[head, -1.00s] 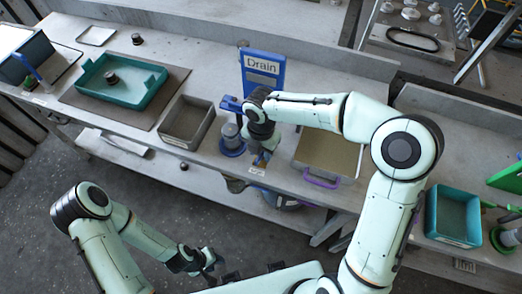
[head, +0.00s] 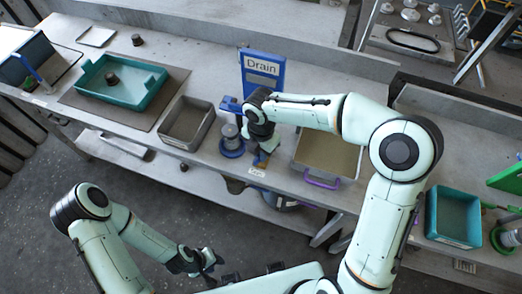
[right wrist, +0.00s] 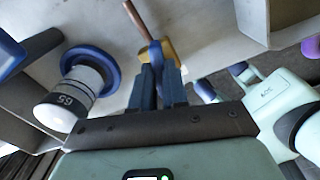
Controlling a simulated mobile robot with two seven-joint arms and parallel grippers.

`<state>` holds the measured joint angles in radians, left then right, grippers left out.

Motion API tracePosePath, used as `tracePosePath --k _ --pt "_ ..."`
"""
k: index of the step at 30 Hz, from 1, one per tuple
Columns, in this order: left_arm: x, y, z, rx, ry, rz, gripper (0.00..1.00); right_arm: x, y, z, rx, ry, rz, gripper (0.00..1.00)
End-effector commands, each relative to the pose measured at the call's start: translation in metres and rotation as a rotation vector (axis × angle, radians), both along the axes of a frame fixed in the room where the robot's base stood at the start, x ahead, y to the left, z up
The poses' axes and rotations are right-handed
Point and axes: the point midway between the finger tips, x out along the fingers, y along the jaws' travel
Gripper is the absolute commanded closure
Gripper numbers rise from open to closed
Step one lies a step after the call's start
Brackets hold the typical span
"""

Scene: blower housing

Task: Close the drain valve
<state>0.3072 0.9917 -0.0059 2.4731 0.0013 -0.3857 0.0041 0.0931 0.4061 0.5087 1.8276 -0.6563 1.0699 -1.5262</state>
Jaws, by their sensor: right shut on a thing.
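The drain station has a blue board marked "Drain" (head: 262,66). In front of it, at the bench's front edge, is the drain valve, mostly hidden by my right gripper (head: 262,157). The right wrist view shows its brass-coloured part (right wrist: 174,52) and a copper-coloured rod (right wrist: 137,18) by the fingertips. My right gripper's blue fingers (right wrist: 158,80) are shut on the valve; which part sits between them is unclear. My left gripper (head: 213,260) is empty, low in front of the bench; its finger gap is too small to judge.
A grey bin (head: 186,124) is further left. A tan tray with a purple handle (head: 328,155) is to the right. Floor lies in front.

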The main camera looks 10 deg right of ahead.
Motion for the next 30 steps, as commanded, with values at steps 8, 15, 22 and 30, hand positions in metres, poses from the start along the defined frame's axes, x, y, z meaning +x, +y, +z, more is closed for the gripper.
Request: tracePosePath --k 8,15,22,30 --pt "-0.001 0.000 -0.002 0.000 0.002 0.000 0.61 0.000 0.001 0.000 0.000 -0.001 -0.244 1.00" --pt "-0.004 0.000 -0.005 0.000 0.004 0.000 0.61 0.000 0.001 0.000 0.000 0.000 -0.473 1.00" --pt "-0.006 0.000 -0.009 0.000 0.007 0.000 0.61 -0.001 0.001 -0.001 0.000 0.000 -0.691 1.00" --pt "-0.010 0.000 -0.013 0.000 0.011 0.000 0.61 0.000 0.001 -0.001 0.002 0.000 -0.940 1.00"
